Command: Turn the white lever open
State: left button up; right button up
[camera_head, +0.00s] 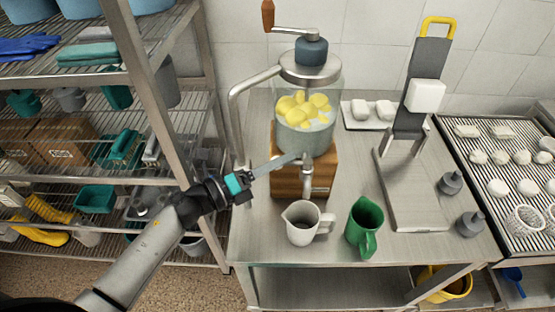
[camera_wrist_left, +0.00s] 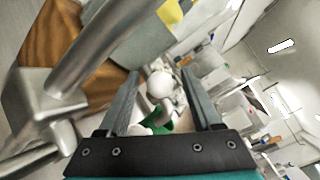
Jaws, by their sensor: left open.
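A clear drink dispenser (camera_head: 322,97) with lemon pieces and ice stands on a wooden base (camera_head: 287,178). Its metal tap (camera_head: 307,182) points down at the front. My left gripper (camera_head: 294,158) reaches from the left, its fingers beside the top of the tap. The white lever is small there and mostly hidden by the fingertips. In the left wrist view, a white rounded piece (camera_wrist_left: 160,85), apparently the lever, shows between the open fingers (camera_wrist_left: 160,74); I cannot tell whether they touch it. My right gripper is not in view.
A white pitcher (camera_head: 301,226) stands below the tap, with a green pitcher (camera_head: 364,226) to its right. A bent metal pipe (camera_head: 236,110) runs along the dispenser's left. A grey slicer-like stand (camera_head: 412,190) is on the right. A wire shelf (camera_head: 80,175) stands left.

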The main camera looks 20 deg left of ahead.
pick_arm(q)
grip_shut()
dwell(0.6)
dwell(0.9)
